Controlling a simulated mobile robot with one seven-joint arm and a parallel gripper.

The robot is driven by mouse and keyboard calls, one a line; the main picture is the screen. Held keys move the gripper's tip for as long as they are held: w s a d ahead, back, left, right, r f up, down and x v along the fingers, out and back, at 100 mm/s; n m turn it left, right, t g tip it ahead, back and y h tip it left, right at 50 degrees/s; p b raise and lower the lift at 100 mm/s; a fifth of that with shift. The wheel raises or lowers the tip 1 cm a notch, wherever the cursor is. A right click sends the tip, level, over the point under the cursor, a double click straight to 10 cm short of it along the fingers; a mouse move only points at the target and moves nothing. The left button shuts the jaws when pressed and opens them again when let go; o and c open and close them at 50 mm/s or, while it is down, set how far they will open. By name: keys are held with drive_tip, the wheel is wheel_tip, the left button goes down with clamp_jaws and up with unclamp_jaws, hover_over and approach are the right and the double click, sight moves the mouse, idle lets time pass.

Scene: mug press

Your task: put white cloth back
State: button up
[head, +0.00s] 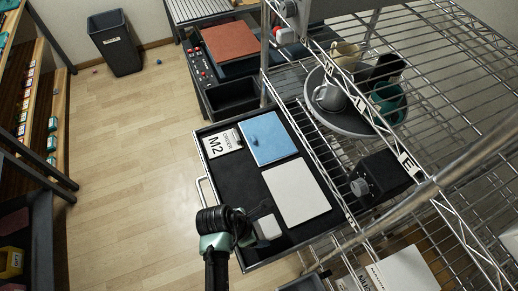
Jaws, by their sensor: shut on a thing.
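A small white piece, which looks like the white cloth (269,228), is at my gripper (259,220) in the head view, low over the front part of the black drawer tray (231,181). My gripper is shut on it; the fingers are small and dark, and the exact grip is hard to see. A flat white rectangle (296,191) lies in the tray just up and right of the gripper, apart from the small white piece. I cannot tell whether the held piece touches the tray floor.
A blue rectangle (270,138) with a small darker blue lump (255,141) lies farther back in the tray, beside an M2 label card (223,142). A wire rack (440,90) holding a round tray (319,115) with mugs overhangs the right.

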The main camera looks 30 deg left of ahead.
drive_tip(key=shift+f, duration=1.95)
drive_tip(key=shift+f, duration=0.15)
drive_tip(key=o, duration=1.1)
drive_tip(key=v, duration=1.2)
